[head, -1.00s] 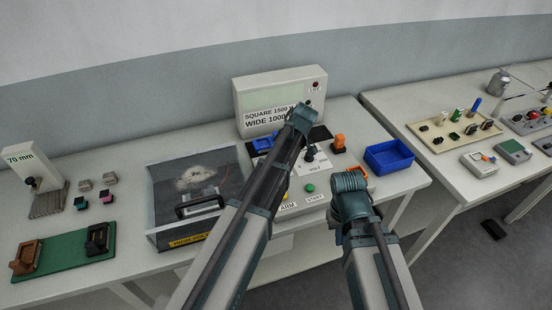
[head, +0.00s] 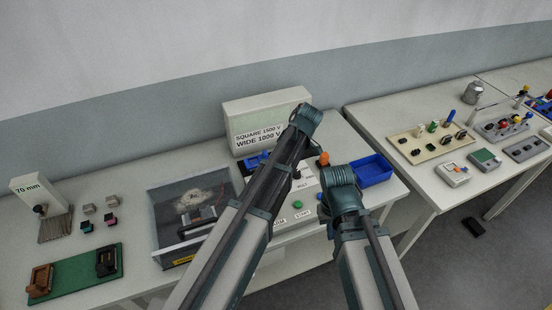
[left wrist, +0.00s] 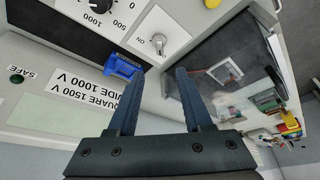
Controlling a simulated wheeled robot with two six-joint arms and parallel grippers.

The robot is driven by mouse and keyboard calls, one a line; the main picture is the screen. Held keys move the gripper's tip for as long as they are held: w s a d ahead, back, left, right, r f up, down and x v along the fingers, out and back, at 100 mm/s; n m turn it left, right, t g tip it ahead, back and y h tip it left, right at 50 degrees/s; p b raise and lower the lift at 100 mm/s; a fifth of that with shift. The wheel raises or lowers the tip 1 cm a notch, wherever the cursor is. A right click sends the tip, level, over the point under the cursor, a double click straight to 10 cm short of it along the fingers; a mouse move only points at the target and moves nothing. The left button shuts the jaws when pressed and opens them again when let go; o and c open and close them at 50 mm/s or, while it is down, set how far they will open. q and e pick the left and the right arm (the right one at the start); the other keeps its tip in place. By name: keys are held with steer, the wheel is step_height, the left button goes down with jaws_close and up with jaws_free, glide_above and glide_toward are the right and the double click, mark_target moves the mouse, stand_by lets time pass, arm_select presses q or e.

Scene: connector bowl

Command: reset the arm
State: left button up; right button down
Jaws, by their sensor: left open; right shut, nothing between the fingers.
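The tester (head: 268,120) has a display panel reading SQUARE 1500 V and WIDE 1000 V. A blue connector (left wrist: 122,66) sits on it beside an ON switch (left wrist: 160,42) in the left wrist view. My left gripper (left wrist: 160,88) is open and empty, with the connector just beyond its fingers, apart from them. In the head view my left arm covers the middle of the tester. My right gripper (head: 327,214) is at the tester's front right, largely hidden by its own wrist; it is shut with nothing seen in it.
A box with a clear lid (head: 165,228) stands left of the tester. A blue bin (head: 371,170) is at its right. A green board (head: 75,274) and a 70 mm block (head: 52,222) are at the far left. A second table (head: 395,118) holds boards and small devices.

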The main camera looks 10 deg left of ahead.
stand_by(0.5)
arm_select(q)
steer(key=s+d+f+m+h+b, duration=0.1)
steer(key=s+d+f+m+b, duration=0.1)
steer(key=s+m, duration=0.8)
steer(key=s+d+f+m+g+h+b, duration=0.1)
steer(key=s+d+f+m+h+b, duration=0.1)
steer(key=s+m, duration=0.7)
steer(key=s+d+f+b, duration=0.1)
steer(key=s+d+f, duration=0.1)
steer(key=s+d, duration=0.1)
steer(key=shift+s+d+f+m, duration=0.25)
steer(key=shift+s+m, duration=0.15)
steer(key=shift+s, duration=0.15)
steer(key=shift+a, duration=0.1)
